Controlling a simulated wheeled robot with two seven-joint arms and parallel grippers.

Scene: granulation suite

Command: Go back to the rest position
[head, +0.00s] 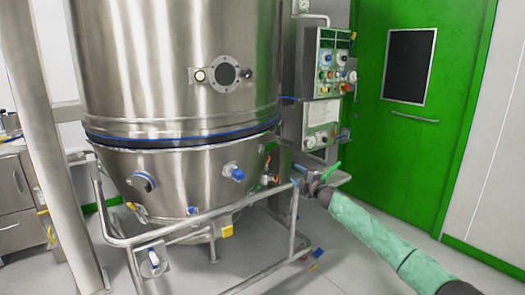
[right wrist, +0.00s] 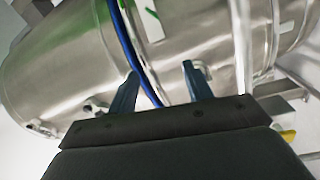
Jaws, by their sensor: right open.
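My right arm, in a pale green sleeve, comes in from the lower right of the head view. My right gripper (head: 308,179) is at its end, in front of the right side of the steel granulator vessel (head: 180,60). In the right wrist view the two dark fingers of my right gripper (right wrist: 161,82) stand apart with nothing between them. The vessel's steel wall (right wrist: 70,75) and a blue ring seal (right wrist: 128,40) lie beyond the fingers. I cannot tell whether the fingertips touch anything. My left gripper is not in view.
A tubular steel frame (head: 185,229) surrounds the vessel's lower bowl (head: 195,170). A control panel (head: 328,75) with several buttons stands behind my right gripper. A green door (head: 455,60) is at the right. A steel post (head: 42,120) stands at the left. Grey floor shows at the lower middle.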

